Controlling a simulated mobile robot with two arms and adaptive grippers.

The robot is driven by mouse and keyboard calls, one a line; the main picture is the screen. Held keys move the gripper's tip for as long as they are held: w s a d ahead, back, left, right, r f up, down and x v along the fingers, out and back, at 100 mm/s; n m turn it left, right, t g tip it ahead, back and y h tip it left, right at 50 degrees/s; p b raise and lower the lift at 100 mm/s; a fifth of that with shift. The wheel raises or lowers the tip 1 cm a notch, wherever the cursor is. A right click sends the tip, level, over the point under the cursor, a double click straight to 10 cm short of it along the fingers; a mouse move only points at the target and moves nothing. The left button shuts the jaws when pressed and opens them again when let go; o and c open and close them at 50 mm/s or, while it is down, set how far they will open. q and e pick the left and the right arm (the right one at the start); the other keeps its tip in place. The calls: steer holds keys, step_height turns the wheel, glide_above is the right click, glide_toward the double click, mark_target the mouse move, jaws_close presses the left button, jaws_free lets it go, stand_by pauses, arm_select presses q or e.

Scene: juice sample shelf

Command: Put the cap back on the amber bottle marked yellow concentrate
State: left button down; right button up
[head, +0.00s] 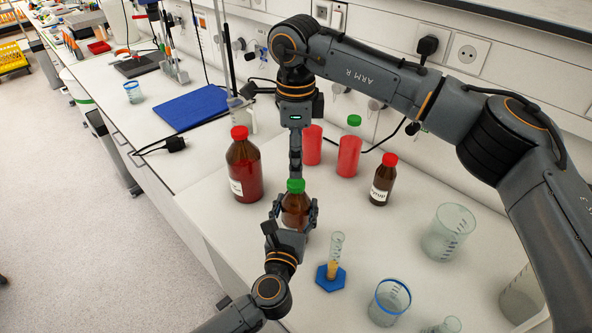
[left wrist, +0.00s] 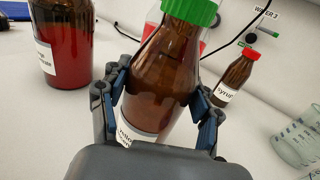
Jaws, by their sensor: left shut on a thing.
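The amber bottle (head: 295,212) stands upright on the bench, with the green cap (head: 296,185) on its neck. It fills the middle of the left wrist view (left wrist: 158,85), where its label is mostly hidden and only partly readable. My left gripper (head: 294,214) is shut around the bottle's body, one finger on each side. My right gripper (head: 295,172) points down from above, its fingers right at the green cap. Its fingers line up edge-on, so I cannot tell whether they hold the cap. The cap's top is cut off in the left wrist view.
A large red-capped amber bottle (head: 243,172) stands left, and a small red-capped syrup bottle (head: 382,182) right. Two red containers (head: 349,157) (head: 312,146) stand behind. A cylinder on a blue base (head: 331,279) and beakers (head: 448,235) (head: 389,301) stand at front right.

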step_height(320, 180, up, 6)
steer(key=shift+f, duration=0.1)
arm_select(q)
steer(key=shift+c, duration=1.1)
jaws_free()
steer(key=s+a, duration=0.2)
steer(key=s, duration=0.9)
steer(key=shift+s+a, duration=0.2)
steer(key=shift+s, duration=0.15)
